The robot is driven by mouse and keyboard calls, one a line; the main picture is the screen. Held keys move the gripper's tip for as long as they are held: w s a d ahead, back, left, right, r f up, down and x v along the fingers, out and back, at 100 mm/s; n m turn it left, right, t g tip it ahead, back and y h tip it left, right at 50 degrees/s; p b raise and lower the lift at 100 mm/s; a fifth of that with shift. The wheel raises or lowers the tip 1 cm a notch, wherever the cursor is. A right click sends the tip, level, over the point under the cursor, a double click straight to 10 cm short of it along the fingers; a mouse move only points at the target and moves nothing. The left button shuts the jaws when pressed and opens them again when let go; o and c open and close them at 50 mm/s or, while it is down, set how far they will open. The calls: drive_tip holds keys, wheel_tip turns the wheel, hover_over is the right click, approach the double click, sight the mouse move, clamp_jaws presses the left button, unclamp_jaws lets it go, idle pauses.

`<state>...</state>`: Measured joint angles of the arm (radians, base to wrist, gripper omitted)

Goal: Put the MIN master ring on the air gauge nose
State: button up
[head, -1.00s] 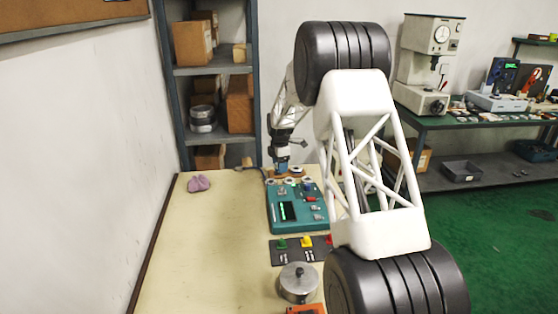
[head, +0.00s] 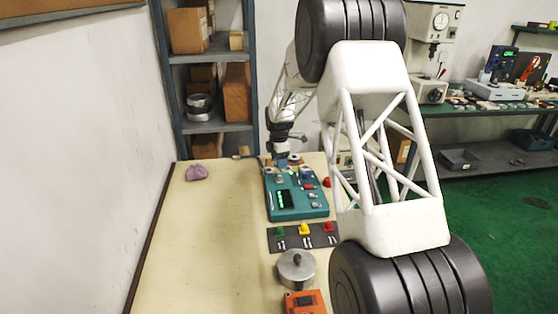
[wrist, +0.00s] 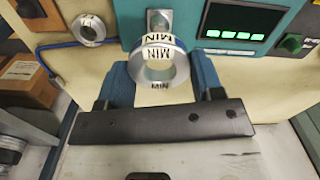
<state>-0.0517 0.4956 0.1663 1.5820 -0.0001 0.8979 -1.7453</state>
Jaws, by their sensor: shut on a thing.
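My gripper (wrist: 161,76) has blue fingers, shut on a silver ring with white MIN labels (wrist: 181,68), the MIN master ring. In the wrist view the held ring is just below a grey cylindrical nose (wrist: 158,20) on the front of the teal air gauge (wrist: 188,18). I cannot tell whether the ring touches the nose. In the head view my gripper (head: 281,160) is over the back left of the teal gauge (head: 312,205), and the ring there is too small to make out.
Green lights show on the gauge display (wrist: 240,28). A dark mat with coloured markers (head: 290,240), a metal lidded pot (head: 296,270) and an orange device (head: 303,302) stand nearer. A pink cloth (head: 196,172) lies left.

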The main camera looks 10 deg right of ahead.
sight(279, 176)
drive_tip(key=shift+f, duration=0.1)
drive_tip(key=shift+f, duration=1.9)
drive_tip(key=shift+f, duration=1.7)
idle(1.9)
drive_tip(key=o, duration=1.2)
drive_tip(key=shift+c, duration=0.2)
drive_tip(key=shift+r, duration=3.75)
